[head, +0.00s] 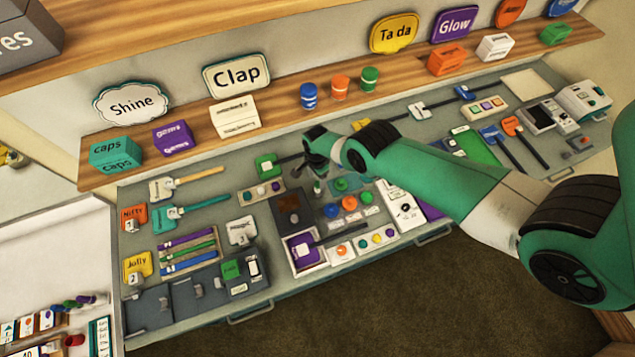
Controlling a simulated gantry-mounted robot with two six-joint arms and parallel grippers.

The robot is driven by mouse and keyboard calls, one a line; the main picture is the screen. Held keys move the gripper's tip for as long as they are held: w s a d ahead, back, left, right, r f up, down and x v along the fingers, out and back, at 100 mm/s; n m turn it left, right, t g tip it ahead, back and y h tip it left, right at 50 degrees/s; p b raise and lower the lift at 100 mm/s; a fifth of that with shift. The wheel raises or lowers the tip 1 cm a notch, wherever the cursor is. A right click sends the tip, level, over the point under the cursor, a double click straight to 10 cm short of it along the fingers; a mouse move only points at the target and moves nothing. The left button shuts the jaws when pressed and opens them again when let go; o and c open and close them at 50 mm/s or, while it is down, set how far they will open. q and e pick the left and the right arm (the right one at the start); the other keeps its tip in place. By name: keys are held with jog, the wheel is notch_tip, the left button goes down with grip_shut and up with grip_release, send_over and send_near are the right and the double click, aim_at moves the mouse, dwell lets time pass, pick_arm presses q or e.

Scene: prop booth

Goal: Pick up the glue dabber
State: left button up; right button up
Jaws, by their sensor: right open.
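My right arm reaches in from the right in the head view, and its dark gripper (317,169) is over the middle of the grey worktop, pointing down. The gripper is open. Just below its fingers stands a small pale upright item (317,187), which may be the glue dabber. It is too small to tell for sure, and I see no clear contact between it and the fingers. My left gripper is not in view.
The grey worktop (200,218) is crowded. A dark box (287,222) and several coloured round pads lie close to the gripper. A green block (266,166) is to its left. A wooden shelf (200,134) with boxes and cups runs behind.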

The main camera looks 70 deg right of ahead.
aim_at(317, 184)
notch_tip(317, 184, down, 6)
jog(key=b, duration=0.4)
jog(key=shift+s+r+b, duration=0.15)
jog(key=shift+r+b, duration=0.1)
jog(key=shift+b, duration=0.1)
jog(key=shift+r, duration=0.15)
grip_shut()
